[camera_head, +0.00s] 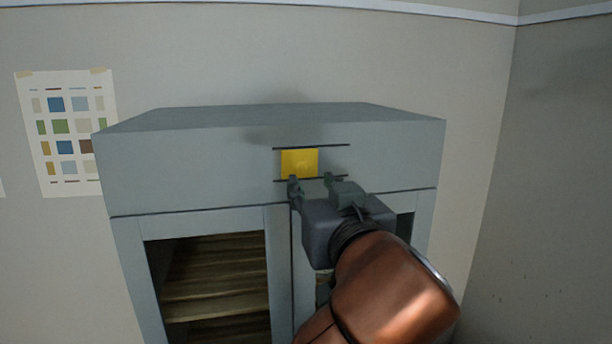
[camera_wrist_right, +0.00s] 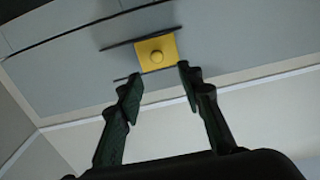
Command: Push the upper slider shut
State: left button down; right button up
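The upper slider is a yellow plate (camera_head: 299,163) between two dark rails on the upper front panel of a grey-blue cabinet (camera_head: 180,170). In the right wrist view the yellow plate (camera_wrist_right: 150,50) shows a round knob on its face. My right gripper (camera_head: 312,182) is just below and in front of the plate in the head view. In the wrist view its two fingers (camera_wrist_right: 157,78) are spread apart with nothing between them, and the plate lies ahead of the gap. I cannot tell whether a fingertip touches the panel. My left gripper is not in view.
The cabinet's lower left opening (camera_head: 210,285) shows wooden shelves. My right arm hides much of the lower right part. A colour chart (camera_head: 68,130) hangs on the wall at the left. A side wall (camera_head: 560,180) stands at the right. The cabinet top (camera_head: 270,116) is bare.

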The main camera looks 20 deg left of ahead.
jog(key=v, duration=0.3)
jog(key=shift+s+d, duration=0.1)
jog(key=shift+s, duration=0.1)
jog(key=shift+f, duration=0.1)
